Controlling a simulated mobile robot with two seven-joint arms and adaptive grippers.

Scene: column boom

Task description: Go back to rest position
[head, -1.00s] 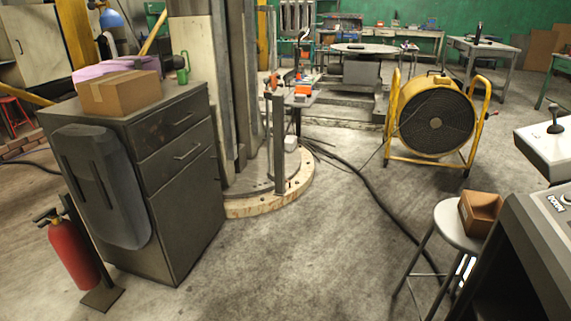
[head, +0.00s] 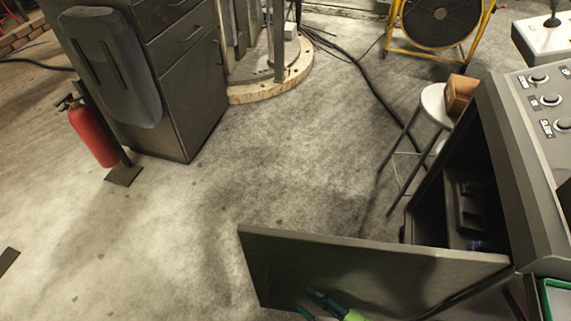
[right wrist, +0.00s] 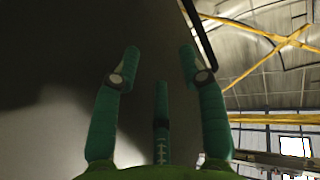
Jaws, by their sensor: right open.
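My right gripper (head: 315,303) shows at the bottom edge of the head view, with teal fingertips and a bit of green body. It is in front of the open dark door (head: 370,272) of the console; I cannot tell whether it touches the door. In the right wrist view the teal fingers (right wrist: 160,65) are spread apart with nothing between them. A plain dark surface fills the left and middle behind them. My left gripper is not in view.
The console (head: 540,165) with knobs stands at the right, its compartment open. A stool (head: 437,105) holding a cardboard box (head: 460,94) is behind it. A grey cabinet (head: 185,90) and a red fire extinguisher (head: 93,136) stand at the left. The floor between is clear.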

